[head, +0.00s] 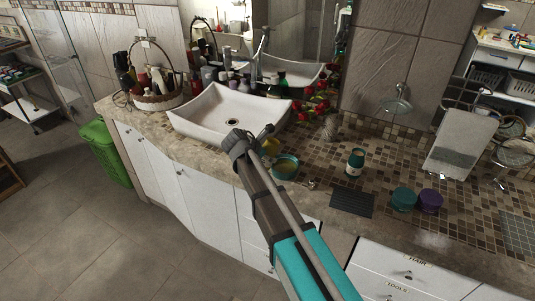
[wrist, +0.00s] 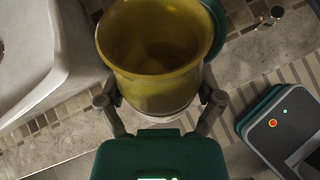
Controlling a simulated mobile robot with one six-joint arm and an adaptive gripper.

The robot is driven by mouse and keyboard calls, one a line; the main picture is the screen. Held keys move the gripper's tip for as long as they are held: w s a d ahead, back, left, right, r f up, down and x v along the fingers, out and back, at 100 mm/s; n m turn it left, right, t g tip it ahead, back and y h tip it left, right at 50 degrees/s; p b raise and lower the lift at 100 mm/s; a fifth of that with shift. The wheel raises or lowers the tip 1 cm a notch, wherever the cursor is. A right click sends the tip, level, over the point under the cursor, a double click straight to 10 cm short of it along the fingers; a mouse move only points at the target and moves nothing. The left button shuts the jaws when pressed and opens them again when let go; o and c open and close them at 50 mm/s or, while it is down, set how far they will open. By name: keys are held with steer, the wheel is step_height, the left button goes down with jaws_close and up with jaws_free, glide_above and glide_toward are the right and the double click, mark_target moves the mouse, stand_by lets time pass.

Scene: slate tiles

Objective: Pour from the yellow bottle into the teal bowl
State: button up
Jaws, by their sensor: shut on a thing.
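The yellow bottle (wrist: 155,75) is between the two fingers of my gripper (wrist: 160,98), which is shut on it. In the wrist view I look into its wide open mouth; its inside is dim, so I cannot tell what it holds. In the head view the yellow bottle (head: 271,146) shows just past my gripper (head: 262,139), partly hidden by it. The teal bowl (head: 286,167) stands on the counter right beside the bottle, slightly nearer and to the right. In the wrist view only part of the bowl's rim (wrist: 217,27) shows behind the bottle.
A white sink (head: 215,122) lies left of my gripper. Right of the bowl are a teal jar (head: 355,164), a dark mat (head: 352,201), and teal (head: 403,199) and purple (head: 430,201) containers. Red flowers (head: 318,108) and a shell-like ornament (head: 330,128) stand behind.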

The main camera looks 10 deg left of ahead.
steer(key=shift+s+a+f+g+y+b, duration=0.15)
steer(key=shift+f+g+y, duration=0.2)
steer(key=shift+f, duration=0.25)
steer(key=shift+a+f+g+y+b, duration=0.15)
steer(key=shift+f+g+y, duration=0.15)
steer(key=shift+f, duration=0.25)
stand_by(0.8)
steer(key=shift+s+a+f+m+g+y+p, duration=0.15)
steer(key=shift+f+m+g+y+p, duration=0.2)
steer(key=shift+y, duration=0.4)
steer(key=shift+a+g+y+p, duration=0.15)
steer(key=shift+g+y+p, duration=0.4)
steer(key=shift+y, duration=0.25)
steer(key=shift+a+f+m+g+y, duration=0.1)
steer(key=shift+m+g+y, duration=0.1)
steer(key=shift+g+y, duration=0.35)
steer(key=shift+f+m+g+y, duration=0.1)
steer(key=shift+m+g+y, duration=0.1)
steer(key=shift+y, duration=0.65)
steer(key=shift+r+g+y, duration=0.2)
steer(key=shift+g+y, duration=0.4)
steer(key=shift+y, duration=0.4)
steer(key=shift+r+y, duration=0.1)
steer(key=shift+y, duration=0.2)
steer(key=shift+r+p, duration=0.1)
steer(key=shift+p, duration=0.3)
